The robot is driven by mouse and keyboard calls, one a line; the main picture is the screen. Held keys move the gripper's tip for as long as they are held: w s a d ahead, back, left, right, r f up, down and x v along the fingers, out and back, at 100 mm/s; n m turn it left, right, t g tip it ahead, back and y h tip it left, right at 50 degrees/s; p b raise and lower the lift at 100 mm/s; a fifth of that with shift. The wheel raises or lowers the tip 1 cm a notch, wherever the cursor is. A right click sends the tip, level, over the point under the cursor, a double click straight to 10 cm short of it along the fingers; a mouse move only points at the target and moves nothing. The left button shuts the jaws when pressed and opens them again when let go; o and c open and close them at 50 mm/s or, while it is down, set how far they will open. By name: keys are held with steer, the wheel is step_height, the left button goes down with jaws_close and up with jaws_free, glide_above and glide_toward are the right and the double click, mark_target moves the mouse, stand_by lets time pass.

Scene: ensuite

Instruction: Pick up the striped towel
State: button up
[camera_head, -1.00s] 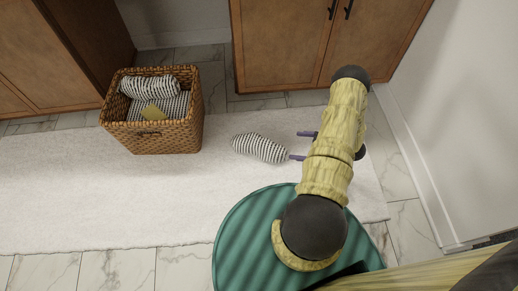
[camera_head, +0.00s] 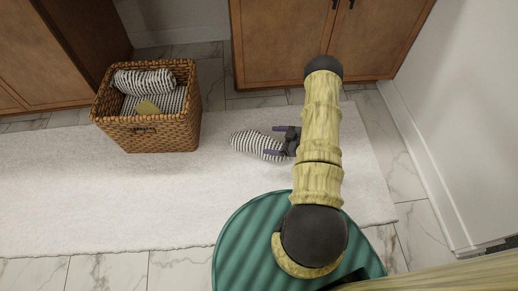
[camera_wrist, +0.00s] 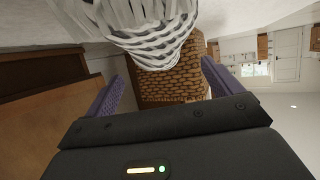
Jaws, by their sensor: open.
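A rolled black-and-white striped towel (camera_head: 257,144) lies on the white rug. In the wrist view the striped towel (camera_wrist: 150,30) shows close up at the top, in front of the basket. My gripper (camera_head: 276,142) is at the towel's right end, its purple fingers apart and reaching left. In the wrist view my gripper (camera_wrist: 160,80) is open, with a finger on each side of the towel's near part. I cannot tell whether the fingers touch it. The arm hides part of the rug beside the towel.
A wicker basket (camera_head: 165,135) with other striped towels and a yellowish item stands to the left on the rug. Wooden cabinets (camera_head: 285,55) stand behind, and a white wall (camera_head: 450,110) is at right. The white rug (camera_head: 70,190) is clear at left.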

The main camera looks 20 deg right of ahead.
mark_target(259, 139)
steer(key=shift+w+a+f, duration=0.15)
steer(key=shift+w+a, duration=0.1)
steer(key=shift+a, duration=0.05)
steer(key=b+x, duration=0.2)
steer(key=b, duration=0.1)
steer(key=shift+w+a+f, duration=0.1)
steer(key=shift+w+f, duration=0.1)
steer(key=shift+f, duration=0.15)
steer(key=b+x, duration=0.2)
steer(key=shift+w+a+r, duration=0.1)
steer(key=shift+w+a, duration=0.1)
steer(key=shift+a, duration=0.05)
steer(key=c, duration=1.5)
